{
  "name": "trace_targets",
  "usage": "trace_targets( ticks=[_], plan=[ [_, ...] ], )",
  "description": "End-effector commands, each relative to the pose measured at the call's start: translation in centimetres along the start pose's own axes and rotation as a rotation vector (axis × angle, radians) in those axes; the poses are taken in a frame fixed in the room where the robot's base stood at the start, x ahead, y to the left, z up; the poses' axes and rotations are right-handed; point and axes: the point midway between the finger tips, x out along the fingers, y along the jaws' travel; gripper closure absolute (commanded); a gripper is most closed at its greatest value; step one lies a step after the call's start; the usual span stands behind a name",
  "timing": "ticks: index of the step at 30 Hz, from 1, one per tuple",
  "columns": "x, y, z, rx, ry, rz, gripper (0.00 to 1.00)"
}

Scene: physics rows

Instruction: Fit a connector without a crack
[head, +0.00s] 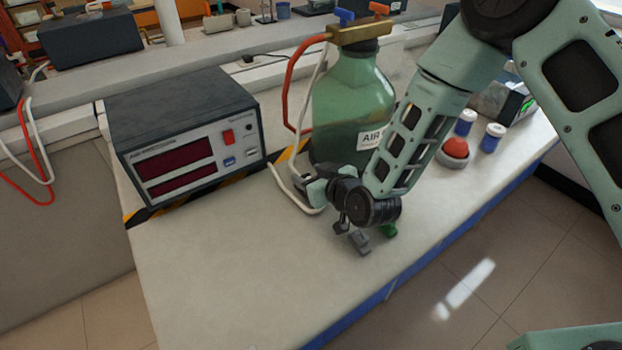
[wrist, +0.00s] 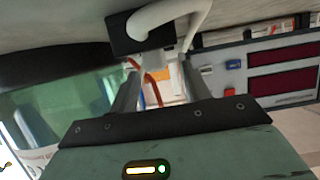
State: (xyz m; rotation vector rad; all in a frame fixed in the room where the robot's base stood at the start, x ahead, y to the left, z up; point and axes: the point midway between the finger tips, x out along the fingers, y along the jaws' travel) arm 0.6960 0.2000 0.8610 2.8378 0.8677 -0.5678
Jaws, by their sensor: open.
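A green glass bottle (head: 350,95) marked AIR stands on the bench, with a brass fitting (head: 358,32) on its neck. A red hose (head: 288,85) and a white hose (head: 275,178) run beside it. My gripper (head: 350,234) is low over the bench in front of the bottle, with its fingers apart. In the wrist view a dark block (wrist: 122,35) with a white tube (wrist: 165,14) lies just beyond my fingertips (wrist: 150,72); I cannot tell if they touch. A small green piece (head: 389,231) shows beside my gripper, partly hidden. No crack can be made out.
A grey instrument (head: 185,135) with red displays stands left of the bottle. A red push button (head: 455,148) and two blue-and-white jars (head: 491,138) stand to the right. The bench front (head: 230,280) is clear up to its blue edge.

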Motion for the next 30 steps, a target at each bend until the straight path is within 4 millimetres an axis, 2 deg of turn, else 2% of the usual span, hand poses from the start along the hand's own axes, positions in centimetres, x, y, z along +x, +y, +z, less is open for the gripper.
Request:
trace_targets(
  ticks=[9, 15, 25, 28, 30],
  plan=[
    [-2.1, 0.0, -5.2, -0.001, 0.005, 0.0, 0.52],
    [-3.1, 0.1, -7.3, 0.0, 0.002, 0.0, 0.52],
    [-4.0, -0.5, -8.3, -0.003, -0.029, -0.018, 0.52],
    [-5.6, -1.8, -8.4, -0.01, -0.111, -0.06, 0.52],
    [-7.6, -2.9, -8.3, -0.017, -0.202, -0.096, 0.52]
  ],
)
